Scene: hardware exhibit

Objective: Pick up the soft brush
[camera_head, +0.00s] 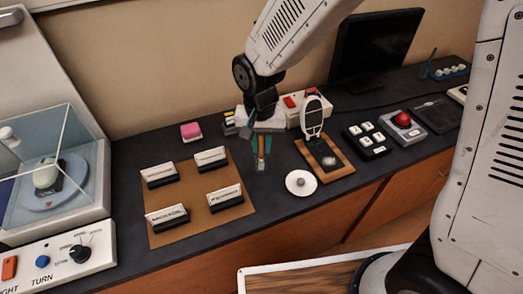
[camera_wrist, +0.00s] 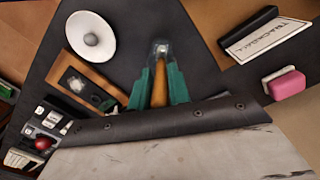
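The soft brush has a wooden handle (camera_wrist: 160,84) and a pale bristle end (camera_wrist: 161,48). In the head view its bristle end (camera_head: 260,166) points toward the counter's front edge. In the wrist view my gripper (camera_wrist: 159,72) has one finger on each side of the handle. The fingers look apart, with narrow dark gaps beside the handle. I cannot tell whether the brush touches the counter.
A brown board (camera_head: 199,190) with several labelled holders lies left of the brush. A white round dish (camera_head: 300,183) and a wooden tray (camera_head: 336,172) are to the right. A pink block (camera_head: 191,132) sits behind left. A white magnifier-like stand (camera_head: 313,112) rises close by. The dark counter in front is clear.

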